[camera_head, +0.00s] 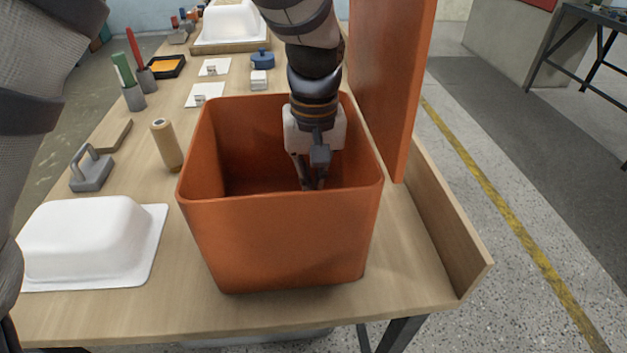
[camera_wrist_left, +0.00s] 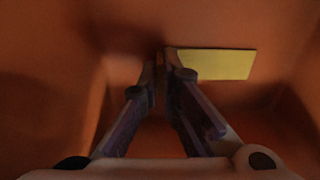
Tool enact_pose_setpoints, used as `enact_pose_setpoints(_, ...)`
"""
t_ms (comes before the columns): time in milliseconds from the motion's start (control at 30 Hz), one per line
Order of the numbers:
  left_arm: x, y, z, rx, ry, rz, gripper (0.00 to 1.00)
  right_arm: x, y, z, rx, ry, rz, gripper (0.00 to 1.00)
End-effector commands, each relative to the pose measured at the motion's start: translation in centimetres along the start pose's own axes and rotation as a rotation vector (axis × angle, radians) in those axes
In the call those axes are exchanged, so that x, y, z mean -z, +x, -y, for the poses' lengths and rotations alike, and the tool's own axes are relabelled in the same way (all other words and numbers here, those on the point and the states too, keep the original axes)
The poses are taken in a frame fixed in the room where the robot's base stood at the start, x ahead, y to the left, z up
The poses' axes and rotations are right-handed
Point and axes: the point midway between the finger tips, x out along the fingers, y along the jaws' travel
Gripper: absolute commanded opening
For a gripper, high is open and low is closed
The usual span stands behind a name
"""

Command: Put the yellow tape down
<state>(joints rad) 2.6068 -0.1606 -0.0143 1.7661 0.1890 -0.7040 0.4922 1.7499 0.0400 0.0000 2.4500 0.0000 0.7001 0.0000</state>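My left gripper (camera_head: 311,186) points down inside the orange bin (camera_head: 285,240), below its rim. In the left wrist view the gripper's fingers (camera_wrist_left: 161,65) converge, with a narrow gap between the tips; orange bin surface shows through it. The yellow tape (camera_wrist_left: 215,64) shows there as a flat yellow piece just right of the fingertips. Its left end meets or passes behind the right fingertip; I cannot tell whether they touch. In the head view the bin's front wall hides the tape. My right gripper is not in view.
The bin stands near the wooden table's (camera_head: 180,310) front, with a tall orange panel (camera_head: 385,80) and wooden side board (camera_head: 440,220) to its right. A white tub shell (camera_head: 95,240), a grey-handled tool (camera_head: 90,168) and a thread spool (camera_head: 166,145) stand to its left.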

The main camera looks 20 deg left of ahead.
Motion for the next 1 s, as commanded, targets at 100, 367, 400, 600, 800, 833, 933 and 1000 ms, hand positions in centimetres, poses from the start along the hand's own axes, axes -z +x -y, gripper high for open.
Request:
enact_pose_setpoints(100, 0.0, 0.1, 0.0, 0.0, 0.0, 0.001, 0.16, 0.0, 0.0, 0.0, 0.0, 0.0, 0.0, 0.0)
enact_pose_setpoints(367, 0.0, 0.1, 0.0, 0.0, 0.0, 0.0, 0.25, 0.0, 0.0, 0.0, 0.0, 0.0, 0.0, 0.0)
enact_pose_setpoints(400, 0.0, 0.1, 0.0, 0.0, 0.0, 0.0, 0.25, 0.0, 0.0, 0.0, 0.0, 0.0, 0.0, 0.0)
enact_pose_setpoints(600, 0.1, -2.9, -0.1, -0.005, 0.0, -0.007, 0.25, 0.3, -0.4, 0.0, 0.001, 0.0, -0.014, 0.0)
enact_pose_setpoints(800, 0.1, -8.3, -0.1, -0.003, -0.001, -0.005, 0.25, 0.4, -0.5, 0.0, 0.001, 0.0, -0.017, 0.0)
enact_pose_setpoints(833, 0.1, -9.0, 0.0, -0.002, 0.0, -0.003, 0.25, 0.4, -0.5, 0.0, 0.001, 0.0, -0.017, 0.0)
enact_pose_setpoints(933, 0.1, -10.8, 0.0, 0.0, 0.0, 0.0, 0.25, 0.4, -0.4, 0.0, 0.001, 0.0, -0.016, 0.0)
enact_pose_setpoints(1000, 0.1, -11.6, 0.0, 0.001, 0.0, 0.001, 0.25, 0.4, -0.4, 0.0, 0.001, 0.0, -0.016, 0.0)
